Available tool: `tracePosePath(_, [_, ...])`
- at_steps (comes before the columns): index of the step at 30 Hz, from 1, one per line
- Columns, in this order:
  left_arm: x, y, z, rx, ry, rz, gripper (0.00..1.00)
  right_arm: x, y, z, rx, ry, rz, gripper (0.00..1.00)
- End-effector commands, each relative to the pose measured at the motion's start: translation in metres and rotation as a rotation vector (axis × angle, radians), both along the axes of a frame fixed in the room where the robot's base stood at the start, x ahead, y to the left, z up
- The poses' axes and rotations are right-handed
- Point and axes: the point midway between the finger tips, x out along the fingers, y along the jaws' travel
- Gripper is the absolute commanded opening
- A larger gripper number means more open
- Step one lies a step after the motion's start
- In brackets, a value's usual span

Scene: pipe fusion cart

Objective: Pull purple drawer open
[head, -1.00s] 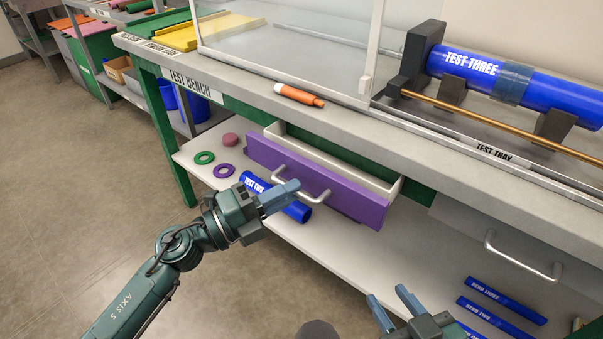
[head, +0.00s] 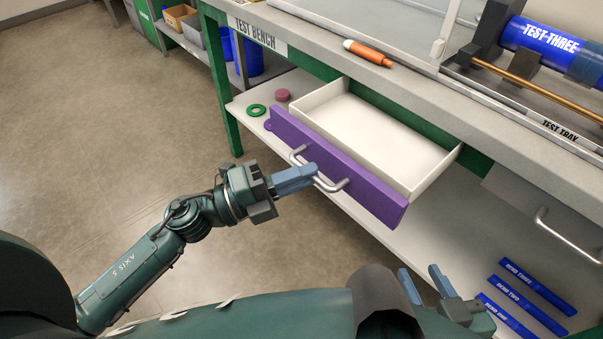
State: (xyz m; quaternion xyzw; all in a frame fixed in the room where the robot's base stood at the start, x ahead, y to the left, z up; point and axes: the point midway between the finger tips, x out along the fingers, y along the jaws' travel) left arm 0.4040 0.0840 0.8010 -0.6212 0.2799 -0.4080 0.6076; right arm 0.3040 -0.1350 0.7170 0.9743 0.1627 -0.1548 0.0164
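The purple drawer (head: 373,194) stands well out from the test bench, and its white interior (head: 380,135) is empty. Its silver handle (head: 336,187) is on the purple front. My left gripper (head: 311,174) is at the handle, with its blue-grey fingers overlapping the middle of the bar. The fingers look close together around the bar, which is partly hidden behind them. My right gripper (head: 420,278) is at the lower right, away from the drawer, with its two fingers apart and nothing between them.
A grey drawer (head: 555,205) with a silver handle is to the right. The lower shelf (head: 440,245) holds several blue bars (head: 520,305), a green ring (head: 256,110) and a pink disc (head: 283,95). Floor at left is clear.

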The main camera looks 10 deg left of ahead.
Motion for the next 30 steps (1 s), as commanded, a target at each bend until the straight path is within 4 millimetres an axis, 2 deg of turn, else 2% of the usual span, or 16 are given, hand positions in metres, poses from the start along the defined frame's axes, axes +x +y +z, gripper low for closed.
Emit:
tracePosePath(1, [0.0,0.0,0.0,0.0,-0.001,0.001,0.16,0.0,0.0,0.0,0.0,0.0,0.0,0.38])
tracePosePath(7, [0.0,0.0,0.0,0.0,0.0,0.0,0.33,0.001,0.0,0.001,0.0,-0.002,0.0,0.38])
tracePosePath(20, [-0.001,0.002,-0.001,0.001,0.001,0.0,0.33,0.003,0.0,0.002,0.0,-0.011,0.001,0.38])
tracePosePath(25, [-0.013,0.021,-0.007,0.003,0.004,0.001,0.33,0.003,0.001,-0.002,-0.004,-0.008,0.005,0.38])
tracePosePath(30, [-0.033,0.053,-0.014,0.003,0.006,0.001,0.33,0.002,0.003,-0.009,-0.014,0.004,0.012,0.38])
